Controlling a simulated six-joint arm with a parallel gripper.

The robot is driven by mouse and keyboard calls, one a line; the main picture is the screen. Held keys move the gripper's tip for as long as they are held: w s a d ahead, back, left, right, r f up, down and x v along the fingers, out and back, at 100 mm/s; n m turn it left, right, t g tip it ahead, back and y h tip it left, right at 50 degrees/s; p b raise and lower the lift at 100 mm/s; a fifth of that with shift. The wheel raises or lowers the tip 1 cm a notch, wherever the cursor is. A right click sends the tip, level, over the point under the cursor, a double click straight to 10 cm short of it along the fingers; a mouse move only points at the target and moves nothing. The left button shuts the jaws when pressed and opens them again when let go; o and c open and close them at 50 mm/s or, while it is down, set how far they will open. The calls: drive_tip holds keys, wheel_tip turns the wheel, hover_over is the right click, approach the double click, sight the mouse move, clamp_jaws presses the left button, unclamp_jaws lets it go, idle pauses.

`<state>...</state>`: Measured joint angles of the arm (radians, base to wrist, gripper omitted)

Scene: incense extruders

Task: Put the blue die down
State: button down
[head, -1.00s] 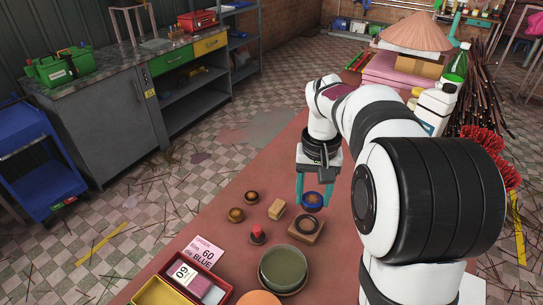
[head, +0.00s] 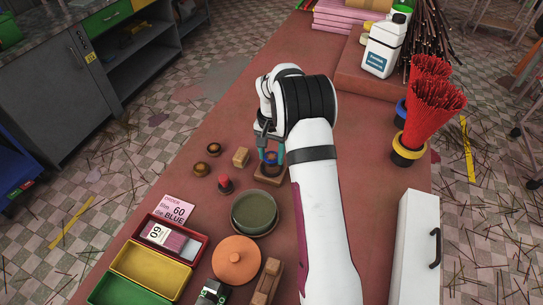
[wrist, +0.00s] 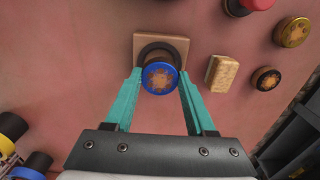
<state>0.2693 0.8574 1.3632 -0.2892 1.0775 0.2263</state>
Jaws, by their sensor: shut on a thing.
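The blue die (wrist: 160,78), a round piece with a blue rim and a brown patterned face, sits between the teal fingers of my gripper (wrist: 158,82) in the wrist view. My gripper is shut on it. In the head view the blue die (head: 271,157) and my gripper (head: 270,159) are at a square wooden block (head: 262,178) with a dark ring. In the wrist view the die overlaps the near part of the block's ring (wrist: 150,48). I cannot tell whether it touches the block.
Left of the block are a small wooden block (head: 241,156), a red-topped piece (head: 224,184) and two brass-brown dies (head: 214,149) (head: 201,168). A green bowl (head: 254,212), an orange lid (head: 237,262), an order card (head: 175,209) and coloured trays (head: 153,268) stand nearer.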

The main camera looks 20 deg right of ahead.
drive_tip(key=shift+f, duration=0.55)
drive_tip(key=shift+f, duration=0.15)
drive_tip(key=shift+f, duration=0.35)
drive_tip(key=shift+f, duration=0.1)
drive_tip(key=shift+c, duration=1.2)
unclamp_jaws()
